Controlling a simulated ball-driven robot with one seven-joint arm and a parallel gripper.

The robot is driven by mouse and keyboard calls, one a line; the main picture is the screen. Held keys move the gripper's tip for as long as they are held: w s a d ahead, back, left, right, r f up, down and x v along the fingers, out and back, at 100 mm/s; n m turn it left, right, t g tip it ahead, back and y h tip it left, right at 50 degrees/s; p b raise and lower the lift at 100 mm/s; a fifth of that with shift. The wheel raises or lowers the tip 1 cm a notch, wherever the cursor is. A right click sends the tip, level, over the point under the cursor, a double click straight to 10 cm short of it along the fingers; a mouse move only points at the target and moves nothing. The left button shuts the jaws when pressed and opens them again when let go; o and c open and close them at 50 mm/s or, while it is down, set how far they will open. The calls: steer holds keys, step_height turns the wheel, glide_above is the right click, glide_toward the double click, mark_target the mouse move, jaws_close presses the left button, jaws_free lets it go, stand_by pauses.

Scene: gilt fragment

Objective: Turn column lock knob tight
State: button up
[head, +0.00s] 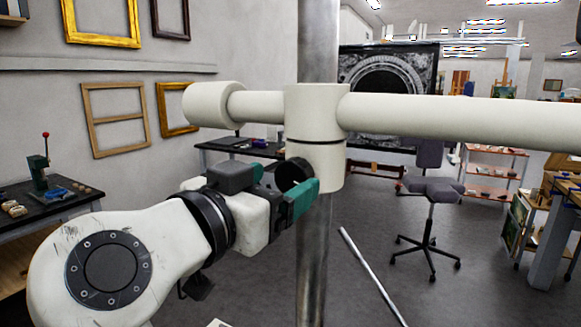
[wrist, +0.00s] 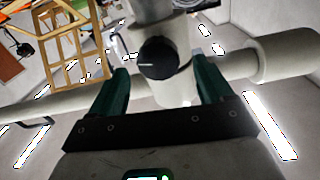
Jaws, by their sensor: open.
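The black column lock knob (head: 294,175) sits on the lower white collar (head: 327,166) around the metal column (head: 312,255). In the wrist view the knob (wrist: 158,58) is round, with a pale line on its face. My gripper (head: 291,192) has green fingers and is at the knob from the left. In the wrist view my gripper (wrist: 165,85) is open, one finger to each side of the knob, with gaps between. The knob lies at or just past the fingertips; I cannot tell whether any finger touches it.
A white horizontal arm (head: 450,115) crosses the column just above the knob, with a thick rounded end (head: 208,103) at left. A workbench (head: 40,205) is at far left.

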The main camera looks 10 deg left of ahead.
mark_target(289, 178)
steer(key=shift+p+x, duration=0.35)
steer(key=shift+x, duration=1.65)
steer(key=c, duration=1)
